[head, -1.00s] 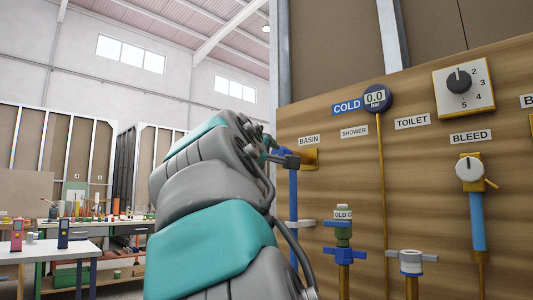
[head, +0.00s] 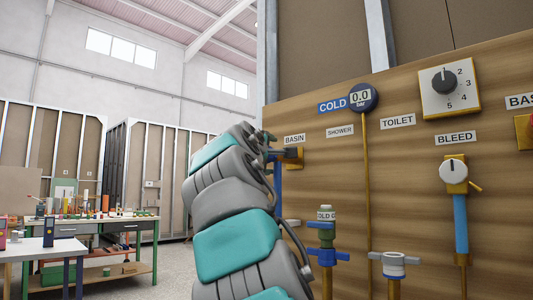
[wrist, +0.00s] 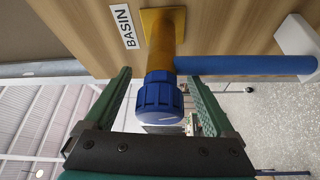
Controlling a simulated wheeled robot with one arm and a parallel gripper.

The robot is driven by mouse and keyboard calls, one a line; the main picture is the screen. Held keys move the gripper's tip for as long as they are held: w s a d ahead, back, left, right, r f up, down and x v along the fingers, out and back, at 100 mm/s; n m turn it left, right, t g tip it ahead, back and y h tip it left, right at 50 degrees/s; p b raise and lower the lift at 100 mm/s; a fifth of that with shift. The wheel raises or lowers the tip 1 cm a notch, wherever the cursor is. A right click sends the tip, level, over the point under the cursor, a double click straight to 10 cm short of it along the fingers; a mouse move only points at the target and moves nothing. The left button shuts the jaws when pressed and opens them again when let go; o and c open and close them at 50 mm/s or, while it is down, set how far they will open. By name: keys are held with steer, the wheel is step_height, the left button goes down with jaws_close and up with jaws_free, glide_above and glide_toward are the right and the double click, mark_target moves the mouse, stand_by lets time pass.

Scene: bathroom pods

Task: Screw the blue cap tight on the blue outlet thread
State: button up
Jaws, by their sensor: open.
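The blue cap (wrist: 160,98) is ribbed and sits at the end of the brass BASIN outlet (wrist: 161,38) in the wrist view. A blue collar joins them; the thread itself is hidden, so I cannot tell how tight the cap is. My gripper (wrist: 157,77) is open, with one green finger on each side of the cap and a visible gap at each side. In the head view my gripper (head: 268,150) is at the brass BASIN fitting (head: 293,158), and the cap cannot be made out there.
A blue pipe (wrist: 245,65) runs sideways from the outlet in the wrist view. The COLD gauge (head: 363,97) reads 0.0. A workbench (head: 110,225) is behind left.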

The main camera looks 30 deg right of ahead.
steer(key=shift+w+d, duration=0.35)
jaws_close()
steer(key=shift+f, duration=0.1)
stand_by(0.5)
steer(key=shift+m+h+b, duration=0.3)
steer(key=shift+m+b, duration=0.5)
steer(key=shift+b, duration=0.05)
steer(key=shift+d+m+h+b, duration=0.1)
steer(key=shift+m+h+b, duration=0.2)
steer(key=shift+m+b, duration=0.3)
steer(key=shift+m, duration=0.4)
steer(key=shift+r, duration=0.2)
steer(key=shift+f+h, duration=0.1)
steer(key=shift+h, duration=0.2)
